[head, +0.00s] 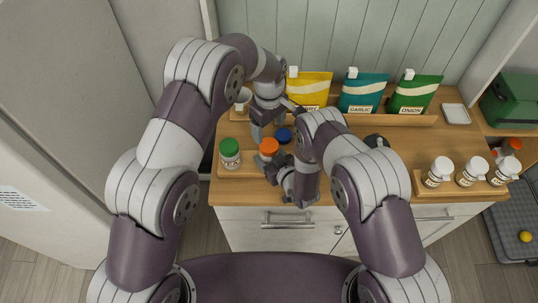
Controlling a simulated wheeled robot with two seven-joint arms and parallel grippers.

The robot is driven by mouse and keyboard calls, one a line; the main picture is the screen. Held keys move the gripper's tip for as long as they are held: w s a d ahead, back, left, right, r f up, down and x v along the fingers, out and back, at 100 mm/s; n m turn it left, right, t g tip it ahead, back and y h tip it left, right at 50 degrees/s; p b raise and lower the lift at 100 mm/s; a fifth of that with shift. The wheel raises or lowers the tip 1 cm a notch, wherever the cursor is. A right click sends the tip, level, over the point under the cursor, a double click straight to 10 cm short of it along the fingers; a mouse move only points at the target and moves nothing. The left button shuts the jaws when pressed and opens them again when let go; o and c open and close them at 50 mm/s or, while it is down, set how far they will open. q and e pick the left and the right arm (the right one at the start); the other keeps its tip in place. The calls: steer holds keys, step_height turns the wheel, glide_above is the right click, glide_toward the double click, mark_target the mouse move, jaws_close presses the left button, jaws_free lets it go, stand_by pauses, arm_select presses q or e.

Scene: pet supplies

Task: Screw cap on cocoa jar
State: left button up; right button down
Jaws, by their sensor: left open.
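A white jar with an orange cap (268,147) stands at the front of the wooden counter, partly hidden by my grippers. A dark blue round cap or lid (284,135) shows just behind and right of it; I cannot tell whether it sits on a jar. A jar with a green cap (230,152) stands to the left. No cocoa label is readable. My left gripper (262,132) is open, pointing down just behind the orange cap. My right gripper (272,172) is low in front of the orange-capped jar; its fingers are too small and overlapped to read.
Yellow, teal and green pouches (411,94) stand in a wooden rack at the back. Several white-capped jars (471,171) stand on a wooden tray at right. A small white dish (456,113) lies at the back right. The counter right of my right arm is partly clear.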

mark_target(269, 144)
arm_select(q)
steer(key=shift+f, duration=4)
steer(key=c, duration=1.1)
steer(key=m, duration=0.6)
steer(key=shift+m, duration=0.4)
steer(key=m, duration=0.6)
